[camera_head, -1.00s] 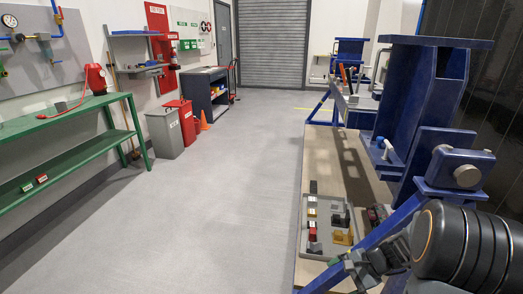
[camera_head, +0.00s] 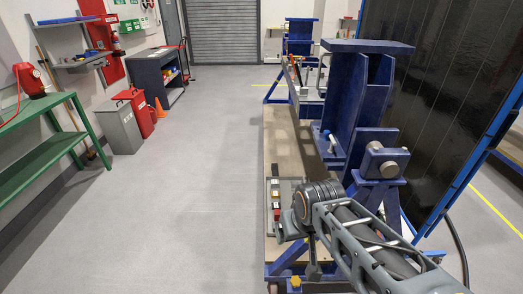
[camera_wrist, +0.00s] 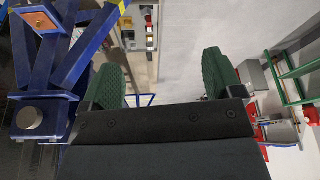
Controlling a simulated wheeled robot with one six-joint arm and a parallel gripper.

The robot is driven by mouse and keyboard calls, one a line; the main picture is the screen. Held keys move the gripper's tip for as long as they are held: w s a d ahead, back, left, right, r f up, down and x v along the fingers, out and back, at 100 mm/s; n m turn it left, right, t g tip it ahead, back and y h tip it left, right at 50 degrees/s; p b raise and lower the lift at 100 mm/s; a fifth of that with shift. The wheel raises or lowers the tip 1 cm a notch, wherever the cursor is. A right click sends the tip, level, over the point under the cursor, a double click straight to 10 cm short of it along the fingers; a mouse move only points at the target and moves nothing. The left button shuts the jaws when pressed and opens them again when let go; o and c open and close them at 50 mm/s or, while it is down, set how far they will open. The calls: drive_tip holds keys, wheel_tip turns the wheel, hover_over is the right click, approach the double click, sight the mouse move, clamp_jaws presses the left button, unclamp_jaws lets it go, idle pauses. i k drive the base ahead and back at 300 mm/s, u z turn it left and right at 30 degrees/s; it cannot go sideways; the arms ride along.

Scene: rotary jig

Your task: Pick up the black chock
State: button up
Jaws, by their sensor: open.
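The grey parts tray (camera_head: 289,184) lies on the bench board in the head view, partly hidden behind my arm. It holds small yellow, red and dark pieces. The black chock cannot be told for sure among the dark pieces there. The tray also shows small at the top of the wrist view (camera_wrist: 139,47), beyond the left finger, with dark pieces in it. My gripper (camera_wrist: 160,78) is open in the wrist view, with its two green ridged fingers wide apart and nothing between them. It is well away from the tray.
The blue jig frame (camera_head: 355,100) stands right of the tray, with a large dark panel (camera_head: 435,110) behind it. Its blue beams are close at the left in the wrist view. The grey floor (camera_head: 190,190) to the left is clear, up to a green shelf (camera_head: 45,160).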

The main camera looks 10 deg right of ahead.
sight(275, 168)
drive_tip(key=u, duration=0.5)
drive_tip(key=k, duration=0.6)
drive_tip(key=u, duration=0.75)
drive_tip(key=i, duration=4)
drive_tip(key=z, duration=1.2)
drive_tip(key=i, duration=1)
drive_tip(key=z, duration=1.75)
drive_tip(key=i, duration=2)
drive_tip(key=z, duration=0.35)
